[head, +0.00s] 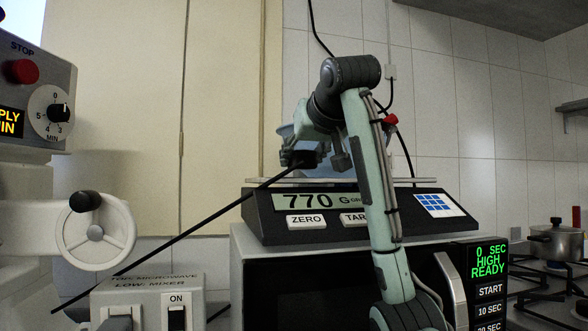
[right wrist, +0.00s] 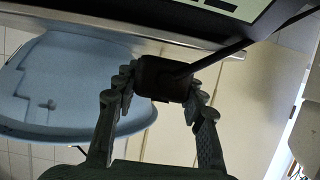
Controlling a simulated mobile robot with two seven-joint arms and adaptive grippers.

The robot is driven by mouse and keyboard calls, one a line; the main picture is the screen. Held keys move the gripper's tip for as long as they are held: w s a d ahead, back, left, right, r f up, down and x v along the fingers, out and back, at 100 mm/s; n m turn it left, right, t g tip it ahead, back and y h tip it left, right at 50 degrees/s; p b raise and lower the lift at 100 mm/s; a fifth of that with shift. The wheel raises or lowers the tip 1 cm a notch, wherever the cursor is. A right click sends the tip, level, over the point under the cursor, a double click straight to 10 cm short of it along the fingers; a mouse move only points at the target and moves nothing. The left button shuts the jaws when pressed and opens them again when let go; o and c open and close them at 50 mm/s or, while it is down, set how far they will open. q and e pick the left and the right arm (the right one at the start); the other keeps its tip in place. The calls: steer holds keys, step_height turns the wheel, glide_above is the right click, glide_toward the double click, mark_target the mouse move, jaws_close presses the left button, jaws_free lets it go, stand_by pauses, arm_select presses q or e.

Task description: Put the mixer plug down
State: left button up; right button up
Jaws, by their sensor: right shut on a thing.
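The mixer plug (head: 304,159) is a dark block with a black cord (head: 190,230) running taut from it down to the lower left. My left gripper is not in view.
The scale (head: 262,222), reading 770, stands on the microwave (head: 242,245). A switch box (head: 150,297) labelled mixer is at the lower left, beside a machine with a handwheel (head: 122,232). A pot (head: 555,243) stands right.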

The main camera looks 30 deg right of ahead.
steer(key=shift+w+f, duration=0.4)
steer(key=shift+w, duration=0.2)
steer(key=shift+w+d+r, duration=0.15)
steer(key=shift+w+d, duration=0.2)
steer(key=shift+w, duration=0.3)
steer(key=w, duration=0.2)
steer(key=w+d+p, duration=0.1)
steer(key=shift+w, duration=0.4)
steer(key=shift+s+f, duration=0.1)
steer(key=shift+f, duration=0.2)
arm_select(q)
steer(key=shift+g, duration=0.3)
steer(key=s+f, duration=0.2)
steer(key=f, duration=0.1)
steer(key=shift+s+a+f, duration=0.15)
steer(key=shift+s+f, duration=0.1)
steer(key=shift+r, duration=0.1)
arm_select(e)
steer(key=shift+a+f, duration=0.1)
steer(key=shift+f, duration=0.15)
steer(key=o, duration=1)
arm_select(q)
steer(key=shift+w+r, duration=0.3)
